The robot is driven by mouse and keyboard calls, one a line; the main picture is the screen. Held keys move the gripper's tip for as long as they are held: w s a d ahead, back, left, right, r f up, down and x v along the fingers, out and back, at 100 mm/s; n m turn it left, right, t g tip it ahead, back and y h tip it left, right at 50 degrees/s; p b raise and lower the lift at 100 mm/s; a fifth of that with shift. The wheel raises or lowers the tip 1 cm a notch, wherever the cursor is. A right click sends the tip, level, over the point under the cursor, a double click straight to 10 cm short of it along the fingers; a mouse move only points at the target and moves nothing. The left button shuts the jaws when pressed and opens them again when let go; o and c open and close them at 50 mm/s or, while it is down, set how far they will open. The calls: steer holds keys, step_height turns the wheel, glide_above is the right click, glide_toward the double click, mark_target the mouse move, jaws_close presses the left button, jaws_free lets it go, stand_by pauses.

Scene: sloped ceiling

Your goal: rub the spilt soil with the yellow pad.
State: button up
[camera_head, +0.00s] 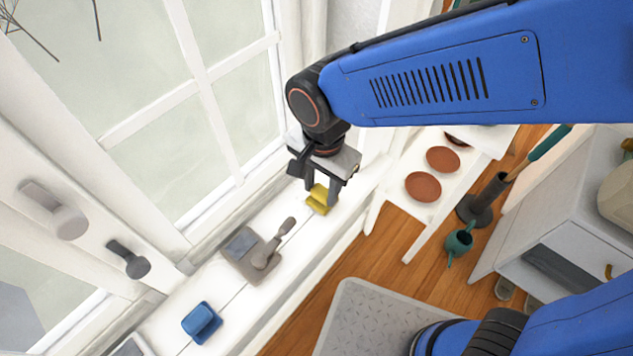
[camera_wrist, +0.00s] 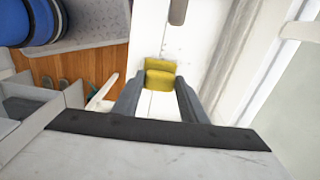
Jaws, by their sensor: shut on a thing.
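The yellow pad (camera_head: 318,199) is a small block with a raised grip, at the white window sill (camera_head: 222,297). My gripper (camera_head: 324,185) points down from the arm and is shut on the pad. In the wrist view the yellow pad (camera_wrist: 160,75) shows at the tips of my two fingers (camera_wrist: 159,95). I cannot tell whether the pad's underside touches the sill. A few faint specks show on the white surface past the pad in the wrist view; I cannot make out clearly any spilt soil.
A grey plate with a handled tool (camera_head: 262,255) lies on the sill, and a blue pad (camera_head: 201,322) lies farther along. The window (camera_head: 180,100) borders the sill. A white stand with brown saucers (camera_head: 423,187) and a green watering can (camera_head: 459,243) are at right.

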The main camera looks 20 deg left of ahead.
steer(key=shift+s+d+f, duration=0.1)
steer(key=shift+s+d, duration=0.15)
steer(key=shift+d, duration=0.55)
steer(key=shift+s+d, duration=0.25)
steer(key=shift+d, duration=0.55)
steer(key=shift+s+a, duration=0.3)
steer(key=shift+s, duration=0.6)
steer(key=shift+w+a, duration=0.25)
steer(key=shift+a, duration=0.55)
steer(key=shift+w+a, duration=0.25)
steer(key=shift+a, duration=0.55)
steer(key=shift+w+a, duration=0.35)
steer(key=shift+a, duration=0.7)
steer(key=shift+w+a, duration=0.35)
steer(key=shift+a, duration=0.75)
steer(key=shift+w+a, duration=0.35)
steer(key=shift+a, duration=0.7)
steer(key=shift+w+a+r, duration=0.1)
steer(key=shift+a+r, duration=0.1)
steer(key=shift+r, duration=0.8)
steer(key=shift+c, duration=0.3)
steer(key=shift+r, duration=2.1)
